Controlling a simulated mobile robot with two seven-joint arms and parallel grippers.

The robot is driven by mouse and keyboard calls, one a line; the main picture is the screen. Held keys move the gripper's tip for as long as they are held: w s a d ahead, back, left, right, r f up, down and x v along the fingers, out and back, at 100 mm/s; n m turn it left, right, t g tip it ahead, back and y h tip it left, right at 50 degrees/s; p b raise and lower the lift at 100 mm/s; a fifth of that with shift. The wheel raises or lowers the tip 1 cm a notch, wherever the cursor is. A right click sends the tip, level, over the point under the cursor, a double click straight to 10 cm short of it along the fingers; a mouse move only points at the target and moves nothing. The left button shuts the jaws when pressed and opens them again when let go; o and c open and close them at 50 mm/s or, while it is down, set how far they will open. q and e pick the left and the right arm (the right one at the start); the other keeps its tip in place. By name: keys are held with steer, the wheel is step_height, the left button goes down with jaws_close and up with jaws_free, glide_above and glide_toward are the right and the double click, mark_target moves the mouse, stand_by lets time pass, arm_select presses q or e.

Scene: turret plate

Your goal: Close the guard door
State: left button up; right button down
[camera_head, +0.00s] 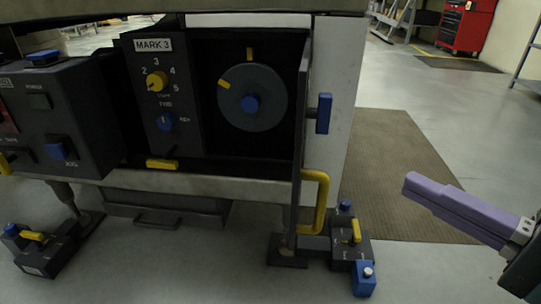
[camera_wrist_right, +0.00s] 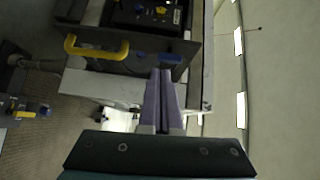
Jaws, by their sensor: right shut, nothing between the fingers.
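The guard door (camera_head: 301,130) stands open, seen nearly edge-on at the right side of the machine's dark recess. It has a yellow handle (camera_head: 322,202) low down and a blue block (camera_head: 324,113) on its right side. In the right wrist view the door (camera_wrist_right: 140,47) shows with its yellow handle (camera_wrist_right: 96,52) and the blue part (camera_wrist_right: 157,58). My right gripper (camera_head: 409,185), with purple fingers, is shut and empty, to the right of the door and apart from the handle. Its fingers (camera_wrist_right: 161,75) point toward the door in the wrist view. My left gripper is out of view.
The recess holds a round turret plate (camera_head: 252,97) and a MARK 3 dial panel (camera_head: 157,90). A control box (camera_head: 60,115) stands at left. Pedal boxes (camera_head: 345,240) sit on the floor near the door. The brown mat (camera_head: 395,165) is clear.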

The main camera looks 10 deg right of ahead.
steer(key=w+a+f+m+b, duration=0.1)
steer(key=w+a+f, duration=0.1)
steer(key=w+a, duration=0.5)
steer(key=w, duration=0.4)
steer(key=shift+w+f+t+h, duration=0.2)
steer(key=shift+f+t+h, duration=0.1)
steer(key=shift+t, duration=0.1)
steer(key=shift+a, duration=0.15)
